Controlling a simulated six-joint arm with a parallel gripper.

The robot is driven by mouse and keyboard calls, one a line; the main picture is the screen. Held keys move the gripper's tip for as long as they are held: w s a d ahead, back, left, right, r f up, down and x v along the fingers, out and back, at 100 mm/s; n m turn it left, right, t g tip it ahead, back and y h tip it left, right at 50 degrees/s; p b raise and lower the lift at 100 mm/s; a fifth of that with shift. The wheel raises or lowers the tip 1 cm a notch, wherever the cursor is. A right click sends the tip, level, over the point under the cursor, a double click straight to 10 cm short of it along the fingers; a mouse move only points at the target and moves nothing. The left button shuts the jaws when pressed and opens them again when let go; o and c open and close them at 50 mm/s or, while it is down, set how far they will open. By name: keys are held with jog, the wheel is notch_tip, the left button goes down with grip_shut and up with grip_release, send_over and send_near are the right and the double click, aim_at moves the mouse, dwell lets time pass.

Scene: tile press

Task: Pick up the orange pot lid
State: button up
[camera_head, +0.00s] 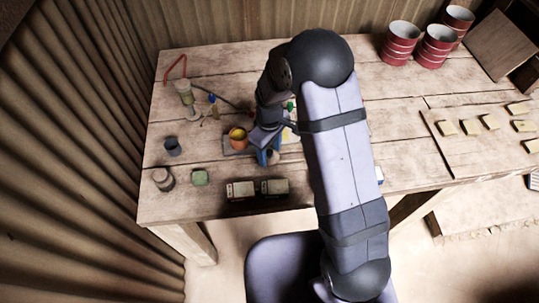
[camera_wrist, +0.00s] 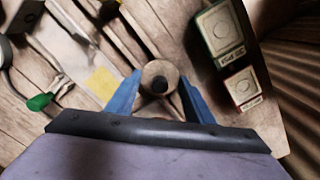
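An orange pot (camera_head: 238,140) with yellow inside stands on the left part of the workbench, left of my gripper. My gripper (camera_wrist: 160,76) points down at the bench with its two blue fingers apart. A round tan piece with a dark knob (camera_wrist: 159,68), possibly the pot lid, lies between the fingertips in the wrist view. Its edges are close to both fingers; I cannot tell whether they touch it. In the head view my gripper (camera_head: 267,156) is partly hidden by my own arm.
Two labelled boxes (camera_head: 241,190) (camera_head: 274,187) sit at the bench's front edge. Several red drums (camera_head: 400,42) stand at the back right.

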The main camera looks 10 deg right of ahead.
aim_at(268, 152)
jog(key=shift+c, duration=0.2)
notch_tip(268, 152, up, 10)
jog(key=b, duration=0.3)
jog(key=shift+f, duration=0.15)
jog(key=w+a+r+p, duration=0.2)
jog(key=w+a+p, duration=0.5)
jog(key=a, duration=0.2)
jog(key=shift+r, duration=0.15)
dwell(0.5)
jog(key=shift+w, duration=0.1)
